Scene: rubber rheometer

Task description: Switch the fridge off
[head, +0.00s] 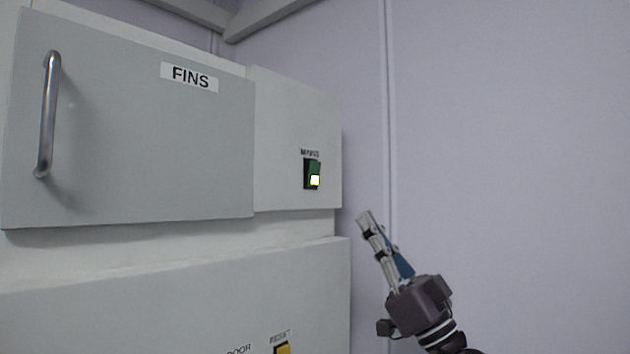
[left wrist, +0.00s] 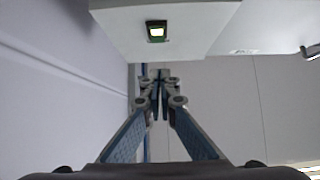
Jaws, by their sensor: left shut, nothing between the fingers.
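The green rocker switch (head: 313,174) sits in a black frame on the right side panel of the upper white cabinet (head: 290,110), under a small label. My left gripper (head: 364,216) is shut and empty, to the right of and below the switch in the head view, apart from the cabinet and pointing up and left. In the left wrist view its closed fingertips (left wrist: 160,76) lie just below the switch in the picture. My right gripper is not in view.
A grey door marked FINS (head: 150,130) with a vertical metal handle (head: 48,115) is left of the switch. A lower white unit has a yellow button (head: 283,349) at the bottom edge. A plain pale wall (head: 510,130) stands behind; the space around my gripper looks clear.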

